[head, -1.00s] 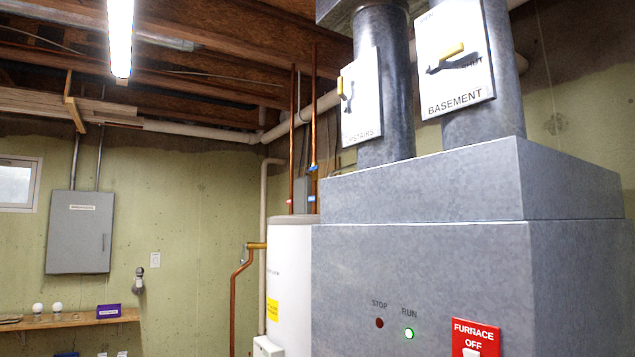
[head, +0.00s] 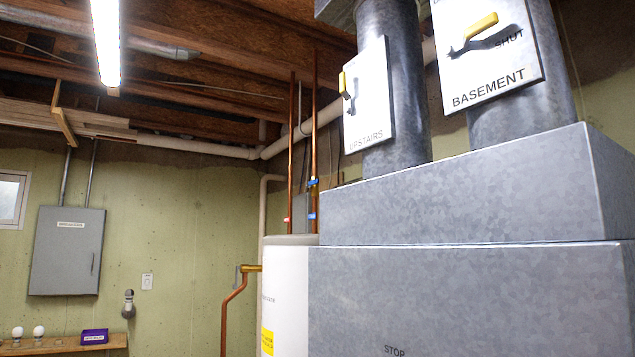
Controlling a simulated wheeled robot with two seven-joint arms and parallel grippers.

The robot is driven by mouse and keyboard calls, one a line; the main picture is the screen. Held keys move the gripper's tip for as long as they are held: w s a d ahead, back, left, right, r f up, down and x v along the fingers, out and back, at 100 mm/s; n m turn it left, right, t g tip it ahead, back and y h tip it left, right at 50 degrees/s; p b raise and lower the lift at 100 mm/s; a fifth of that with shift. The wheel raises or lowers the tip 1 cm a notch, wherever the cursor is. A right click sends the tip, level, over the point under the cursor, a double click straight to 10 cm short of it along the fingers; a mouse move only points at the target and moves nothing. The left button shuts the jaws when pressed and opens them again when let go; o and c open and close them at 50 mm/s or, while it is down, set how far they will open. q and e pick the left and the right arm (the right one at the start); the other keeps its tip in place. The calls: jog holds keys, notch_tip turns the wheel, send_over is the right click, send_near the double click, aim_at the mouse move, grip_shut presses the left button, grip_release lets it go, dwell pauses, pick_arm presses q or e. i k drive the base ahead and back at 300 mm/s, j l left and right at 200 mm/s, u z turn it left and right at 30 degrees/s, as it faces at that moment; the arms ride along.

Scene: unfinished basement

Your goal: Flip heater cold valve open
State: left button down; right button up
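The white water heater (head: 284,290) stands behind the grey furnace and is partly hidden by it. Two copper pipes rise from its top, a left pipe (head: 291,150) and a right pipe (head: 314,130). A small blue valve handle (head: 313,182) sits on the right pipe. Another blue piece (head: 311,216) is lower on that pipe, and a reddish piece (head: 287,219) is low on the left pipe. The handles are too small to tell whether the valve is open. Neither of my grippers is in view.
The grey furnace (head: 450,290) fills the right foreground. Its ducts carry the UPSTAIRS plate (head: 367,120) and BASEMENT plate (head: 490,75), each with a yellow-handled lever. An electrical panel (head: 67,250) hangs on the left wall above a wooden shelf (head: 60,346).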

aim_at(311, 184)
jog(key=i+j+z, duration=0.1)
jog(key=z, duration=0.3)
jog(key=i+j+z, duration=0.1)
jog(key=z, duration=0.3)
jog(key=j+z, duration=0.2)
jog(key=z, duration=0.2)
jog(key=i+j+z, duration=0.3)
jog(key=j, duration=0.8)
jog(key=j+z, duration=0.3)
jog(key=j, duration=0.8)
jog(key=k+l, duration=0.05)
